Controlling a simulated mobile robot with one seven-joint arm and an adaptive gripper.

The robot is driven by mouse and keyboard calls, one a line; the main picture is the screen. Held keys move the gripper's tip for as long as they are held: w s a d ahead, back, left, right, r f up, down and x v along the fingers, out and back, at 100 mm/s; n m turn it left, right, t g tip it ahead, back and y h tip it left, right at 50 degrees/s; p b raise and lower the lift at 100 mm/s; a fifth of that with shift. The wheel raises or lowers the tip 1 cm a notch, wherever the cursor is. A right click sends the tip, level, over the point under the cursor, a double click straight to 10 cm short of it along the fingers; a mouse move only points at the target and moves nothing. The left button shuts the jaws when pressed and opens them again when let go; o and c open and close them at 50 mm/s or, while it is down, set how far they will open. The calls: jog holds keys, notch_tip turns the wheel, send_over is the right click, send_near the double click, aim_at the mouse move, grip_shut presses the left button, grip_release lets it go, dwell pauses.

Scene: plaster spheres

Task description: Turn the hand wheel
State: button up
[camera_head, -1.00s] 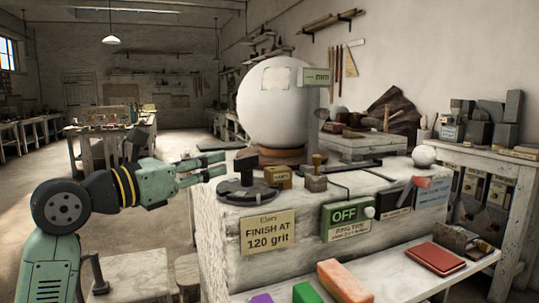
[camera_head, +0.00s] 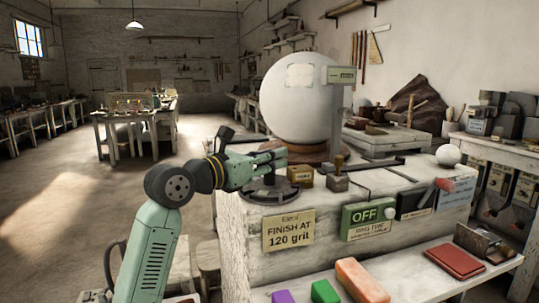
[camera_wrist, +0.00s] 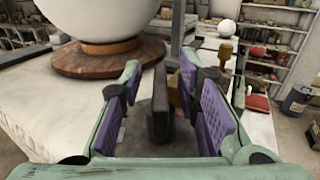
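The hand wheel (camera_head: 281,194) is a dark flat disc on the near left corner of the pale bench top, with a dark upright grip. In the wrist view an upright dark bar (camera_wrist: 160,108), seemingly that grip, stands between my finger pads with gaps on both sides. My gripper (camera_head: 280,160) is open just above the wheel, pointing right. In the wrist view my gripper (camera_wrist: 162,100) shows its purple pads apart. The fingers hide part of the grip in the head view; I see no contact.
A large white sphere (camera_head: 300,105) on a round wooden base stands just behind the wheel. A small brass-coloured block (camera_head: 300,177) and a knobbed block (camera_head: 338,182) lie right of it. An OFF sign (camera_head: 365,214) and a red-handled lever are on the bench front.

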jog(key=shift+c, duration=0.2)
grip_shut()
dwell(0.6)
